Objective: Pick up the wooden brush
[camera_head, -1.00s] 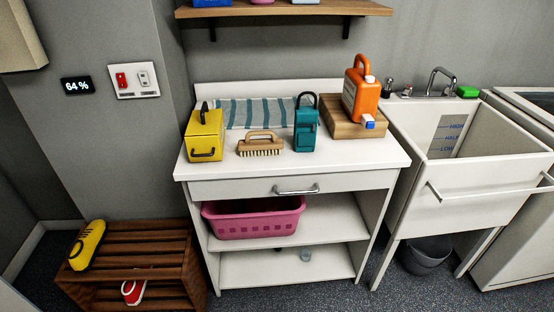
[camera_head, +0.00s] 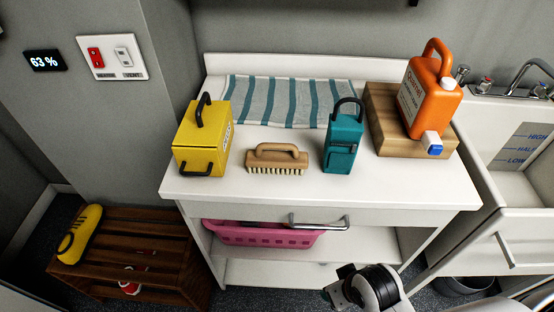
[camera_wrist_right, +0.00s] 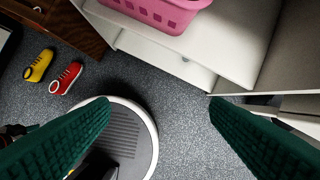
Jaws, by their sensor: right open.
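The wooden brush (camera_head: 277,159) lies bristles down on the white counter (camera_head: 392,190), with its arched handle on top. It sits between a yellow box (camera_head: 199,140) and a teal case (camera_head: 342,142), apart from both. My right arm shows at the bottom of the head view, below and in front of the counter. My right gripper (camera_wrist_right: 160,115) is open and empty in the right wrist view, its green fingers wide apart over the grey floor. The brush is not in the wrist view. My left gripper is not in view.
An orange jug (camera_head: 428,100) stands on a wooden block (camera_head: 383,122) at right. A striped towel (camera_head: 290,100) lies behind the brush. The drawer handle (camera_head: 319,223) sticks out in front. A pink basket (camera_head: 262,235) is on the shelf below. The counter before the brush is clear.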

